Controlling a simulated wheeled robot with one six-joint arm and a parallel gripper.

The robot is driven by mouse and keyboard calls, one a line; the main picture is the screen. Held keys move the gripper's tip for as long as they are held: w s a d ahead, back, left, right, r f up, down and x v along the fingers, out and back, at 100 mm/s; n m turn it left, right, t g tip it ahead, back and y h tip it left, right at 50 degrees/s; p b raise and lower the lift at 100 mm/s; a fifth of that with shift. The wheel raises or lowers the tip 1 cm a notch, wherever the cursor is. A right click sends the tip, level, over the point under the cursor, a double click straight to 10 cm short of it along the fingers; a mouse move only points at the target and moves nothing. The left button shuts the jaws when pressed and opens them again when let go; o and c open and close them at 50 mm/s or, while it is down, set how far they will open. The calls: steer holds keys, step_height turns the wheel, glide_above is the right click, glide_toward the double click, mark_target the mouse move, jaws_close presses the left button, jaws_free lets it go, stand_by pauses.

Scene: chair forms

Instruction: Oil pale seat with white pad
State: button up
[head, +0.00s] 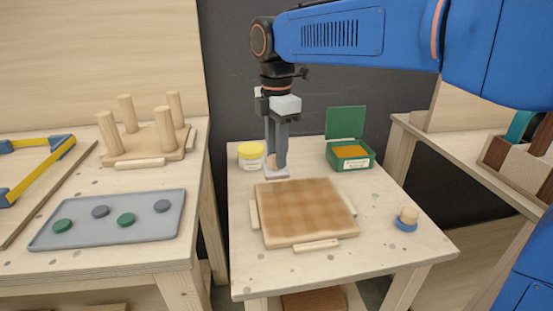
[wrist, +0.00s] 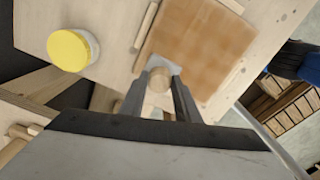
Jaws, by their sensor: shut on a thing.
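The pale seat (head: 305,210) is a square wooden board lying flat on the middle table, with brown oiled-looking patches over much of its top and a paler front edge. It also shows in the wrist view (wrist: 205,45). My gripper (head: 277,160) points down at the seat's back left edge. It is shut on the round wooden knob of the white pad (head: 277,173). In the wrist view the knob (wrist: 160,79) sits between the fingers, with a pale pad corner (wrist: 172,66) beyond it. Whether the pad touches the seat is unclear.
A yellow-lidded jar (head: 251,156) stands left of my gripper. An open green box (head: 349,155) stands behind right. A blue pad with a wooden knob (head: 406,219) lies at right. Wooden strips (head: 316,246) border the seat. The left table holds a grey tray (head: 110,220) and a pegged stand (head: 150,140).

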steer(key=shift+r, duration=1.1)
steer(key=shift+a, duration=0.1)
